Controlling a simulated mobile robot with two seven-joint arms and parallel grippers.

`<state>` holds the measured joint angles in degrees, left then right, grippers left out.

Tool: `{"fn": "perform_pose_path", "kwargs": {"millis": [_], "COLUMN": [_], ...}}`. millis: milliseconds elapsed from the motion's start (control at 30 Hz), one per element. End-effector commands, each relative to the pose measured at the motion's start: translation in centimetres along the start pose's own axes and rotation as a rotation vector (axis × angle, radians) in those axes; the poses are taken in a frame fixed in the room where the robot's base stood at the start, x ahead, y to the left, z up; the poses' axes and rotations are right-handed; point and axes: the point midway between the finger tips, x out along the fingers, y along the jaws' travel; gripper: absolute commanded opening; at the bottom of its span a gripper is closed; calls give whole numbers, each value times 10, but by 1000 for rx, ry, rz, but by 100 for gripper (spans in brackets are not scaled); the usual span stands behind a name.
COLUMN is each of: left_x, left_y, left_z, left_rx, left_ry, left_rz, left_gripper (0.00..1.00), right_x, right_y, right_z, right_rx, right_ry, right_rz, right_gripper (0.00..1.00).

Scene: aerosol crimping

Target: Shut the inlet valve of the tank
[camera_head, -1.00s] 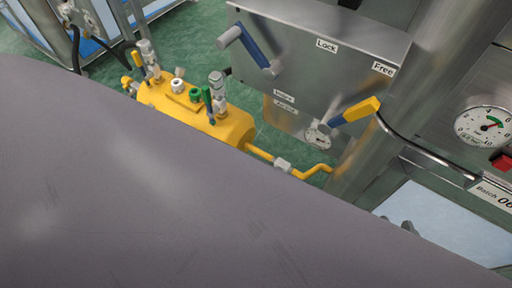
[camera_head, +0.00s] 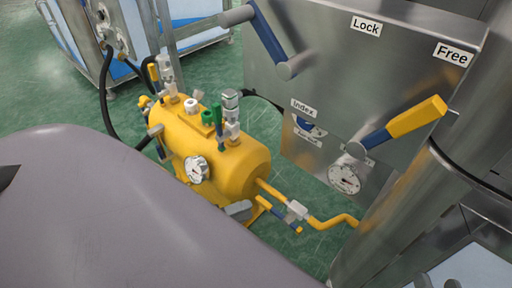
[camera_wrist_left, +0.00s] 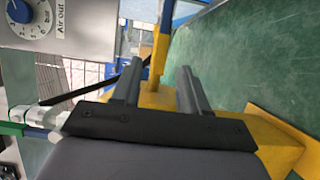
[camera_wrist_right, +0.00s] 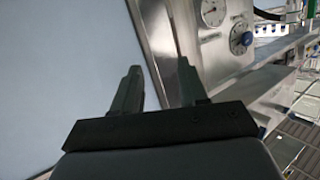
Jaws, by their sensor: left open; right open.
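The yellow tank (camera_head: 240,165) lies on its side in the head view, with a round gauge (camera_head: 197,168) on it. A green-handled valve (camera_head: 217,118) stands on its top, and a yellow-handled one (camera_head: 153,76) stands behind. A blue-handled valve (camera_head: 278,217) sits by the yellow outlet pipe at the right end. Which is the inlet valve, I cannot tell. My left gripper (camera_wrist_left: 158,80) is open and empty in the left wrist view, with yellow parts beyond its fingers. My right gripper (camera_wrist_right: 160,72) is open and empty.
A steel panel (camera_head: 340,75) with a blue lever, a yellow-handled lever (camera_head: 405,125) and a dial gauge (camera_head: 344,179) stands right of the tank. A steel column (camera_head: 385,220) rises in front. A black hose (camera_head: 107,90) hangs at left.

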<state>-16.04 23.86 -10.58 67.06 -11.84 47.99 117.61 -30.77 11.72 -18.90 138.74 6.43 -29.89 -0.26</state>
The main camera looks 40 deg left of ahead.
Motion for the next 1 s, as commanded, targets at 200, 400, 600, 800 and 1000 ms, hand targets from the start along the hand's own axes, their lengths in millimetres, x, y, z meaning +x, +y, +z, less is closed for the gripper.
{"fn": "perform_pose_path", "kwargs": {"millis": [200, 400, 600, 800, 1000], "left_x": [32, 42, 42, 42, 42], "left_y": [-2, 0, 0, 0, 1], "left_z": [0, 0, 0, 0, 0], "left_rx": [1, 1, 1, 1, 5], "left_ry": [0, 0, 0, 0, 0], "left_rz": [3, 0, 0, 0, -2], "left_gripper": [44, 44, 44, 0, 0], "right_x": [-4, -6, -6, -6, -6], "right_y": [4, 5, 5, 5, 5], "right_z": [2, 0, 0, 0, -2], "right_rx": [-46, -63, -63, -63, -61], "right_ry": [26, 39, 40, 40, 39], "right_rz": [17, 24, 24, 24, 23], "right_gripper": [43, 43, 43, 43, 43]}}
